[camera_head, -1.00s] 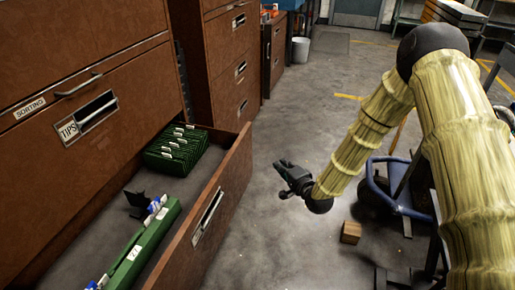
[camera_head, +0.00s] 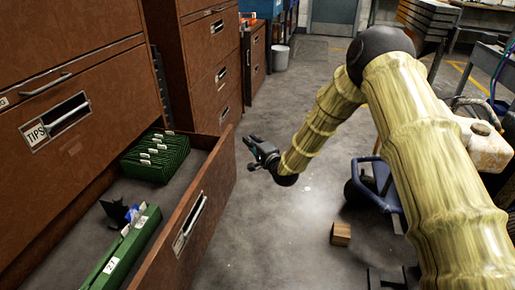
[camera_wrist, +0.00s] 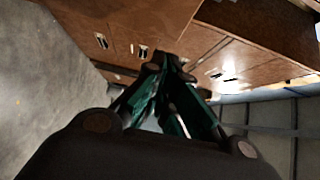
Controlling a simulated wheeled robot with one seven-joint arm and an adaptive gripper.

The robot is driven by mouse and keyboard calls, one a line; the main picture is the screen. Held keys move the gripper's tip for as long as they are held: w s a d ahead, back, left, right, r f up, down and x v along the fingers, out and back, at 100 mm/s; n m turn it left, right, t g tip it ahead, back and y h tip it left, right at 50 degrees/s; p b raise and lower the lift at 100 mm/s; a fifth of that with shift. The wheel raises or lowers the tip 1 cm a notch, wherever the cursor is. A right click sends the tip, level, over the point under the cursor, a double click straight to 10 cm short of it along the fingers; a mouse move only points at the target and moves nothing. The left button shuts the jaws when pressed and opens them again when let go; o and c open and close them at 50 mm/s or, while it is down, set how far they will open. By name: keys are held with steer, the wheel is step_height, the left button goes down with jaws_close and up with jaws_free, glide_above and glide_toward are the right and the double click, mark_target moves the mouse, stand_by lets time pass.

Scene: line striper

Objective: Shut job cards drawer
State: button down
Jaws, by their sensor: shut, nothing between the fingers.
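An open brown drawer (camera_head: 205,215) sticks out from the lower part of a brown cabinet on the left in the head view. Its front has a metal label holder with a handle (camera_head: 188,222); I cannot read its label. It holds green hanging files with white tabs (camera_head: 156,157), a long green binder (camera_head: 122,252) and a small black item (camera_head: 118,210). My gripper (camera_head: 252,148) is shut and empty, just right of the drawer front's far end and seemingly apart from it. In the wrist view its dark green fingers (camera_wrist: 168,65) come together, pointing toward brown cabinet fronts (camera_wrist: 125,30).
A closed drawer labelled TIPS (camera_head: 62,120) sits above the open one. More brown cabinets (camera_head: 208,60) stand behind. A small wooden block (camera_head: 341,233) lies on the floor, near a blue wheeled cart (camera_head: 375,190). The floor between drawer and block is clear.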

mark_target(233, 131)
steer(key=shift+w+a+b, duration=0.1)
steer(key=shift+w+a, duration=0.35)
steer(key=shift+a, duration=0.3)
steer(key=shift+w+a+b, duration=0.15)
steer(key=shift+w+a, duration=0.25)
steer(key=shift+a, duration=0.4)
steer(key=shift+w+a+b, duration=0.1)
steer(key=shift+w+a, duration=0.35)
steer(key=shift+a, duration=0.3)
steer(key=shift+a, duration=0.1)
